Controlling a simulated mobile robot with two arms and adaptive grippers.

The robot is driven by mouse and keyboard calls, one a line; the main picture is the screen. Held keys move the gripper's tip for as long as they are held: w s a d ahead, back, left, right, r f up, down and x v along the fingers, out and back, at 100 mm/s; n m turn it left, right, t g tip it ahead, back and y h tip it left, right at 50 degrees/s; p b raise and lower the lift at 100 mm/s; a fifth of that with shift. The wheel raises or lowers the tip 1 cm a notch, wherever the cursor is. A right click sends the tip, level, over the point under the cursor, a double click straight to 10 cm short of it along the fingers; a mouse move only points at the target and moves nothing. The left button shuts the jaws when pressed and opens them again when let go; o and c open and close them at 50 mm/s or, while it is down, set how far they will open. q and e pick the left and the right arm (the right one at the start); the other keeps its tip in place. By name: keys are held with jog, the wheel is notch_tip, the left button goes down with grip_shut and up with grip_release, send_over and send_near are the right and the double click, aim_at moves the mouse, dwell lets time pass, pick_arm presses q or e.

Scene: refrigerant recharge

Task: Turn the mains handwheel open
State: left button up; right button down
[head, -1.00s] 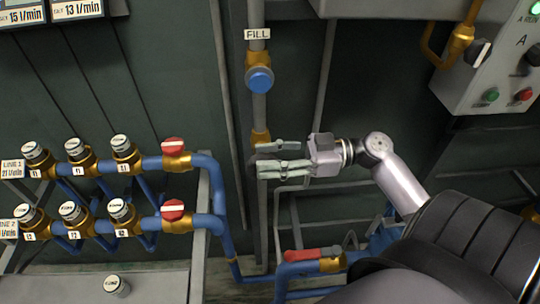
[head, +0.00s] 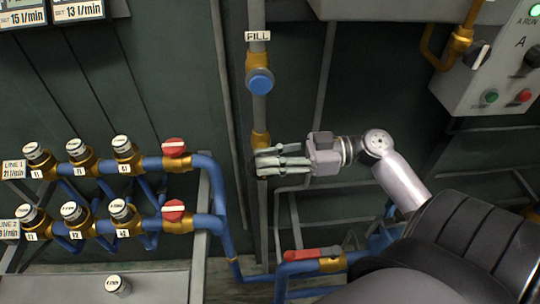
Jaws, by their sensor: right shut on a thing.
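The mains handwheel (head: 253,164) is a dark wheel on the vertical pipe, below a brass fitting, in the middle of the head view. Only a dark edge of it shows, as my fingers cover most of it. My right gripper (head: 266,161) reaches in from the right, its fingers closed around the wheel. How far the wheel is turned cannot be seen. My left gripper is not in view.
Above on the same pipe is a blue knob (head: 260,82) under a FILL label (head: 258,36). To the left are two blue pipe lines with red-handled valves (head: 174,147). Below is a red lever (head: 303,254); a control box (head: 492,60) is upper right.

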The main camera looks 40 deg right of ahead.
jog(key=shift+w+a+r+g+h+p, duration=0.1)
jog(key=shift+r+g+h+p, duration=0.25)
jog(key=shift+h+p, duration=0.2)
jog(key=g+h+p, duration=0.1)
jog(key=h+p, duration=0.1)
jog(key=p, duration=0.2)
jog(key=a+g+h+p, duration=0.1)
jog(key=h+p, duration=0.1)
jog(key=p, duration=0.2)
jog(key=w+g+h+p, duration=0.1)
jog(key=g+h+p, duration=0.1)
jog(key=p, duration=0.2)
jog(key=shift+a+h, duration=0.25)
jog(key=shift+a, duration=0.05)
jog(key=shift+w+a+f+g+h+p, duration=0.15)
jog(key=shift+f+g+h+p, duration=0.15)
jog(key=shift+h+p, duration=0.35)
jog(key=c, duration=1.5)
grip_release()
jog(key=shift+o, duration=0.2)
jog(key=shift+y, duration=0.25)
